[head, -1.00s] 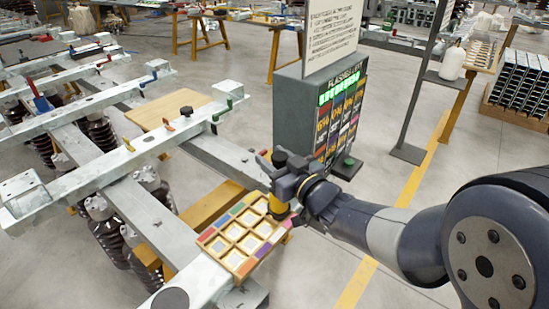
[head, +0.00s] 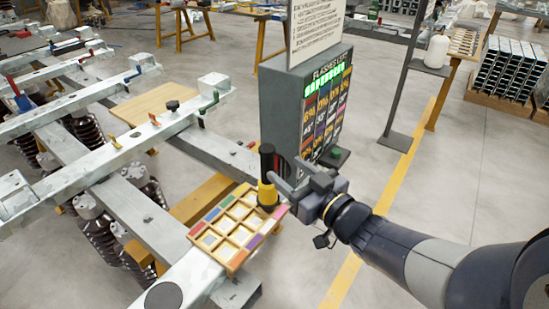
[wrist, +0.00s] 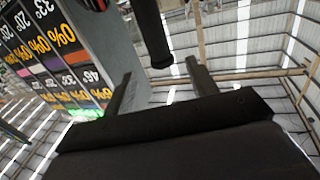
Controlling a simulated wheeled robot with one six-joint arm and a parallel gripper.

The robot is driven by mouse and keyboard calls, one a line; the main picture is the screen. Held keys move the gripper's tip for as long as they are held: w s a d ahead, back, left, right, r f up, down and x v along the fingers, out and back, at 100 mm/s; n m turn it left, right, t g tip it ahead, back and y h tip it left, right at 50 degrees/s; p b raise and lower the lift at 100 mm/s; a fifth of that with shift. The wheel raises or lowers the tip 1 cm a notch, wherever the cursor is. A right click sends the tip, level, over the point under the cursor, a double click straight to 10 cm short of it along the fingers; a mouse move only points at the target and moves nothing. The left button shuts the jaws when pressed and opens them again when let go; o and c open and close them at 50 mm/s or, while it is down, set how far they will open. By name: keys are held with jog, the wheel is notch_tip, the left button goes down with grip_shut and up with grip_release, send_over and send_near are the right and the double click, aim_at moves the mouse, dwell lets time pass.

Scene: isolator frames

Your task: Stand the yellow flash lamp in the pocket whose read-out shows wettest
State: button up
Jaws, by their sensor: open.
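The yellow flash lamp (head: 267,193) with its black upper part stands upright at the far right corner of the wooden pocket tray (head: 233,267). Its base hides the pocket there, so how deep it sits cannot be told. My gripper (head: 286,172) is open and empty, just right of the lamp, with its fingers pointing toward it. In the wrist view the lamp's black part (wrist: 150,35) shows beyond the open fingers (wrist: 160,82), apart from them. The grey read-out cabinet (head: 278,100) stands behind, with coloured percent and degree read-outs partly hidden by its angle.
A printed sign (head: 318,25) rises above the cabinet. A green button (head: 336,152) sits on a small shelf at its right. Grey steel beams (head: 130,205) lie left of the tray. Floor to the right is clear around a dark post (head: 400,95).

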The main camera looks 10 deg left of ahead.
jog(key=shift+v, duration=1.1)
dwell(1.4)
